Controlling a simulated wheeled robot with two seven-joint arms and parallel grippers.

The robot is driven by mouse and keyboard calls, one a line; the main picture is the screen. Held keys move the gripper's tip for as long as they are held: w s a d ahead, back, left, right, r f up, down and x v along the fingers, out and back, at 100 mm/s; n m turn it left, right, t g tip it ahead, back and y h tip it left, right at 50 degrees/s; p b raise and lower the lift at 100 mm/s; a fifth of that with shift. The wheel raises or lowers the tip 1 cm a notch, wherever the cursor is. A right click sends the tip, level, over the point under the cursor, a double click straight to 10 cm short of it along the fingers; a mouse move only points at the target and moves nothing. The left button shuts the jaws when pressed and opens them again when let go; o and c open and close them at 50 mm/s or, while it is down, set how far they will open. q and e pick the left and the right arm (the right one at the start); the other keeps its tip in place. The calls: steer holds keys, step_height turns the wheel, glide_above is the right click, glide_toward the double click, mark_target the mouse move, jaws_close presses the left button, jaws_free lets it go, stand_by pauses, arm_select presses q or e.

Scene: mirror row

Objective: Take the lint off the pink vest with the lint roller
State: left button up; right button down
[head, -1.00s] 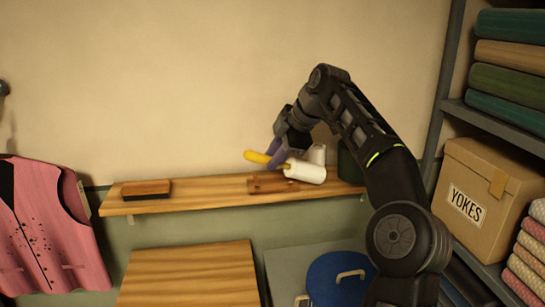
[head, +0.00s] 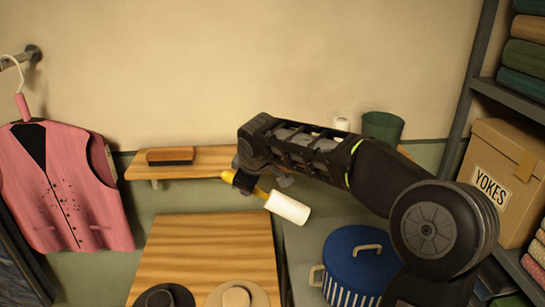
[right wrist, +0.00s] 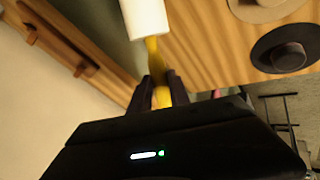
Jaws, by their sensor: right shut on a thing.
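The pink vest (head: 85,195) hangs on a hanger at the left in the head view, with dark lint specks (head: 65,205) on its front. My right gripper (head: 243,180) is shut on the yellow handle of the lint roller (head: 288,208). My left gripper is in neither view.
A wall shelf (head: 210,160) carries a brown brush (head: 170,155), a white roll (head: 342,124) and a green container (head: 383,127). Below are a wooden table (head: 210,245) with two hats and a blue lidded pot (head: 361,260). A rack with a YOKES box (head: 497,185) stands right.

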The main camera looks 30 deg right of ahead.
steer(key=s+a+f+m+g+h, duration=0.1)
steer(key=s+a+f+m+h, duration=0.1)
steer(key=a+f, duration=0.4)
steer(key=s+a+f+m+g+h, duration=0.1)
steer(key=s+a+f+m+g, duration=0.1)
steer(key=s+a+f+m, duration=0.2)
steer(key=a+f+m, duration=0.2)
steer(key=a, duration=0.2)
steer(key=shift+a+f+h+b, duration=0.3)
steer(key=shift+f+h+b, duration=0.05)
steer(key=shift+f+h, duration=0.05)
steer(key=shift+s, duration=0.1)
